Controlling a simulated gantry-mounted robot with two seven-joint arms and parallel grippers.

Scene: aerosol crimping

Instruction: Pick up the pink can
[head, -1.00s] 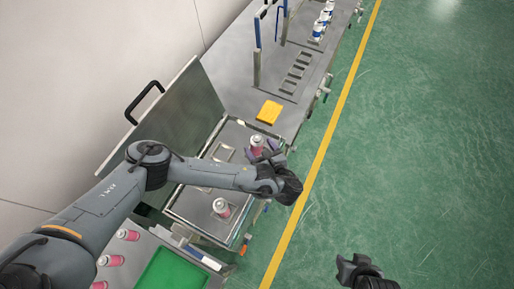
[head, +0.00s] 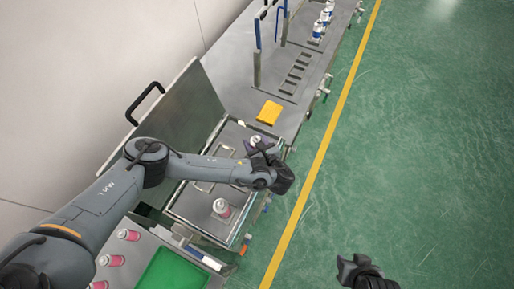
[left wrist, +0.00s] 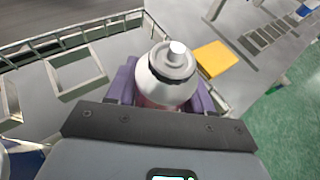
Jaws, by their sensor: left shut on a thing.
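A pink can with a white shoulder and a pale cap (head: 255,140) stands at the far end of the metal tray in the head view. My left gripper (head: 258,149) is shut around it, hiding most of its pink body. In the left wrist view, the can's white top and cap (left wrist: 172,68) rise between the purple fingers of the left gripper (left wrist: 163,90). I cannot tell whether the can's base touches the tray. My right gripper (head: 360,270) is at the lower right over the green floor, apart from everything; its jaws are unclear.
Several pink cans (head: 128,235) stand at the lower left beside a green tray (head: 176,268). A yellow block (head: 269,112) lies beyond the held can. The raised metal lid (head: 178,110) stands left of the tray.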

